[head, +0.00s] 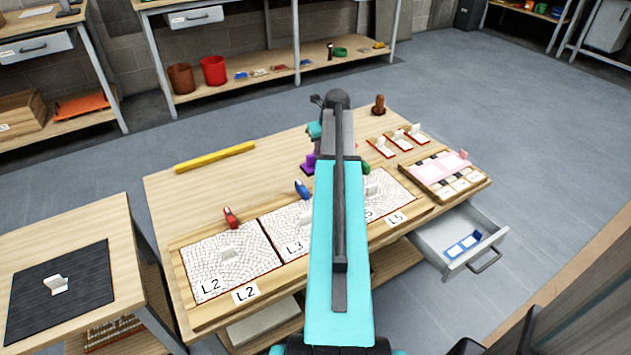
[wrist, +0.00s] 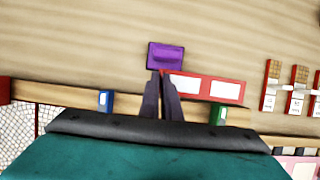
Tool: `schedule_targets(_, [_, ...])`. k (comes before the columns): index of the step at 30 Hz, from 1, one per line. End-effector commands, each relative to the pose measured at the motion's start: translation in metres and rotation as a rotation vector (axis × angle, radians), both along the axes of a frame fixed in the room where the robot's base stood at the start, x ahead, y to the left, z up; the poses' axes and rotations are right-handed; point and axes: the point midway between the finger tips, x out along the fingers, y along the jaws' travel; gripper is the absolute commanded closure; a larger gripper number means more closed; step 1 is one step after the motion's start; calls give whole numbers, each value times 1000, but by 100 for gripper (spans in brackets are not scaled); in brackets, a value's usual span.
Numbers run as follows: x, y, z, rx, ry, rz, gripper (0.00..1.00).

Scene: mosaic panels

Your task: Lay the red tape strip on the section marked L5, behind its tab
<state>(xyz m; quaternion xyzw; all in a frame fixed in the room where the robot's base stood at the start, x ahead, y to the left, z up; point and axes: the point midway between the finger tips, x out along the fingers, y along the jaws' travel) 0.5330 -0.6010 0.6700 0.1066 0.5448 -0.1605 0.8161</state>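In the wrist view a red tape strip (wrist: 205,87) with white patches lies just behind the panel frame. My gripper (wrist: 162,76) points at its left end. The fingers are close together with a narrow gap; I cannot tell whether they hold the strip. A purple block (wrist: 166,55) sits at the fingertips. It also shows in the head view (head: 308,164), left of my arm, which hides the strip and fingertips there. The L5 section (head: 394,190), partly behind my arm, is the rightmost panel. Its green tab (wrist: 218,114) stands at its back edge in the wrist view.
Sections L3 (head: 284,240), with a blue tab (head: 302,189), and L2 (head: 205,262), with a red tab (head: 231,217), lie left. A yellow bar (head: 215,157) lies behind. Red-based pieces and a wooden tray (head: 412,184) stand right. The open drawer (head: 432,256) holds a blue strip.

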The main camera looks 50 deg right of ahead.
Motion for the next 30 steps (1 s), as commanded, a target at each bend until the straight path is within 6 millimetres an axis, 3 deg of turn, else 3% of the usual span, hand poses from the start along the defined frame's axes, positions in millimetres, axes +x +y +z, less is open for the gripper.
schedule_targets(7, [0,0,-9,1,0,1,100])
schedule_targets(18, [0,0,-58,1,1,1,100])
schedule_targets(30, [-1,0,-63,1,0,1,100])
